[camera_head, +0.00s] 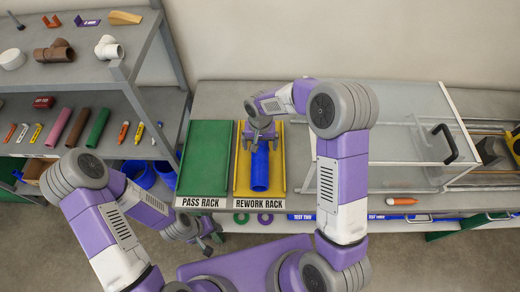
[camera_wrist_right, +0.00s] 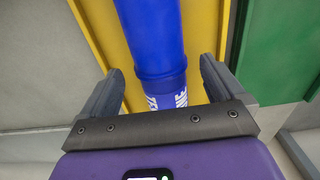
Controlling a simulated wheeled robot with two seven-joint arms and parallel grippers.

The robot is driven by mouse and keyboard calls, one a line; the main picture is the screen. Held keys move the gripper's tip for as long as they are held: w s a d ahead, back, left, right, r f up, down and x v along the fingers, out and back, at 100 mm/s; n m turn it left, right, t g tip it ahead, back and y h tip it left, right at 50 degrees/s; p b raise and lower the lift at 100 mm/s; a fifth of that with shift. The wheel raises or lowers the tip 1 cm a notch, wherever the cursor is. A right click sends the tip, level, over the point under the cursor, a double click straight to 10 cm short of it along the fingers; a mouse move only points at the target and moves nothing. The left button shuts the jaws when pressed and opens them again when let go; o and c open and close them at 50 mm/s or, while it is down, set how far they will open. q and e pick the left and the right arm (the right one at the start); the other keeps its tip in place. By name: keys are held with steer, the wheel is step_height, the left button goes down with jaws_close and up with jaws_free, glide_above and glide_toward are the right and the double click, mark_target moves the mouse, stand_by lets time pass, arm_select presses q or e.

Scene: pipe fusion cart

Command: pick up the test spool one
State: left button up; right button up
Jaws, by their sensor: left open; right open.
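A blue spool (camera_head: 260,172) lies lengthwise on the yellow rework rack (camera_head: 243,178). In the right wrist view the spool (camera_wrist_right: 155,45) has a raised collar and white lettering, partly hidden, ending in "NE". My right gripper (camera_head: 261,136) is over the spool's far end. Its open fingers (camera_wrist_right: 160,88) stand on either side of the spool, with a visible gap at each side. My left gripper (camera_head: 207,246) is open and empty, low in front of the bench below the pass rack.
The green pass rack (camera_head: 207,155) is empty beside the rework rack. A clear-walled case (camera_head: 405,140) with a black handle stands to the right. Shelves (camera_head: 85,75) at left hold fittings, coloured pipes and markers. An orange marker (camera_head: 401,201) lies near the bench front.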

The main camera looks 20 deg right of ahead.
mark_target(260, 149)
step_height(260, 149, down, 4)
steer(key=shift+w+d, duration=0.1)
steer(key=shift+w, duration=0.05)
steer(key=c, duration=1.4)
